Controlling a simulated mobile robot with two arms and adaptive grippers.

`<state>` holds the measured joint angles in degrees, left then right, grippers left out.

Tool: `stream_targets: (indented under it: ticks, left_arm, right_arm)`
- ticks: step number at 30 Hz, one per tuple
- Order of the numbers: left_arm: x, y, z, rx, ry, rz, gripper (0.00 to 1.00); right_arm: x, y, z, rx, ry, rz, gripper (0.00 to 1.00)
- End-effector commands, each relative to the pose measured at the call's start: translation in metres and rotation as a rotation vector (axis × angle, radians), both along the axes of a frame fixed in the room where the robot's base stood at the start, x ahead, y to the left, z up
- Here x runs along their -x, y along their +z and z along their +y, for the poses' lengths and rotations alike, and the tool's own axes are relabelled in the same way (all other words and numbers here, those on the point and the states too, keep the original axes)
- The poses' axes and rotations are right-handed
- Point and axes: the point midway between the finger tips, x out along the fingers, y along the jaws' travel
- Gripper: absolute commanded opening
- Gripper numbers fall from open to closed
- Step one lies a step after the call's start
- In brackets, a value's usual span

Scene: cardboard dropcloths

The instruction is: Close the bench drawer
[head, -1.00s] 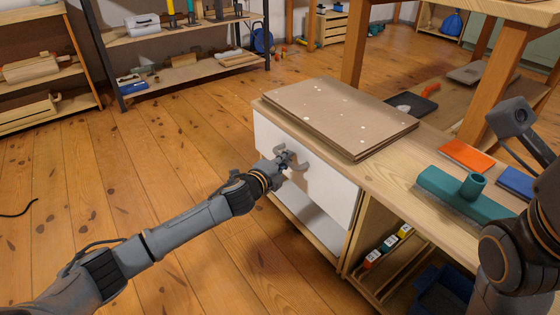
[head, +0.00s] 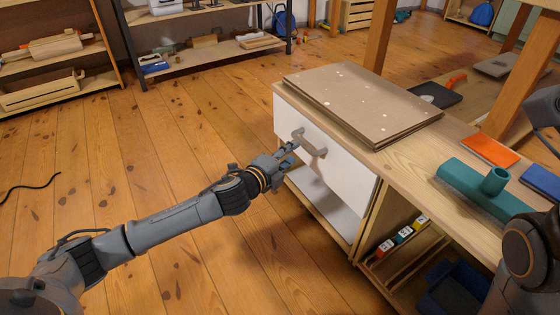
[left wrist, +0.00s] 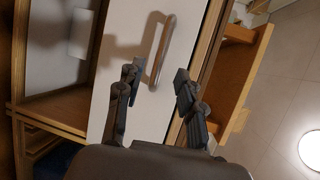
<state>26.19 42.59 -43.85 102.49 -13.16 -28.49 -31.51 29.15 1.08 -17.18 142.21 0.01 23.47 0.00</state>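The bench drawer has a white front (head: 345,176) with a grey bar handle (head: 310,143). Its front looks about flush under the edge of the wooden bench top (head: 405,160). My left gripper (head: 289,152) is just in front of the drawer front, beside and slightly below the handle, apart from it. In the left wrist view the two fingers (left wrist: 157,88) are spread with nothing between them, and the handle (left wrist: 162,48) lies beyond their tips against the white front (left wrist: 135,45). My right arm shows at the right edge; its gripper is out of view.
Cardboard sheets (head: 360,100) lie on the bench top. A teal tool (head: 482,187) and an orange pad (head: 490,151) lie farther right. Below the drawer is an open shelf (head: 325,202); to its right a cubby holds coloured blocks (head: 404,235).

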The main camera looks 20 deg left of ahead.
Motion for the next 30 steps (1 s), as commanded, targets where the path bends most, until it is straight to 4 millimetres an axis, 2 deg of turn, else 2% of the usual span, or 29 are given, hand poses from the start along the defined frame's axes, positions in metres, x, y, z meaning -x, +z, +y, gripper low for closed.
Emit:
stream_targets:
  ticks: [3,9,26,28,30]
  left_arm:
    - [0.020,0.003,0.005,-0.002,-0.001,0.001,0.37]
    - [0.040,0.007,0.011,-0.001,0.001,0.001,0.37]
    - [0.044,0.009,0.011,0.000,-0.001,0.000,0.37]
    - [0.046,0.012,0.006,0.017,-0.012,0.000,0.37]
    - [0.052,0.019,-0.010,0.068,-0.050,-0.003,0.37]
  right_arm:
    - [0.000,0.000,0.000,-0.001,0.000,0.001,0.40]
    - [0.000,0.000,0.000,-0.001,0.000,0.001,0.40]
    - [0.000,0.000,0.000,-0.001,0.000,0.001,0.40]
    - [-0.002,0.000,0.000,-0.001,0.001,0.007,0.40]
    - [-0.006,0.001,0.000,-0.001,0.001,0.020,0.40]
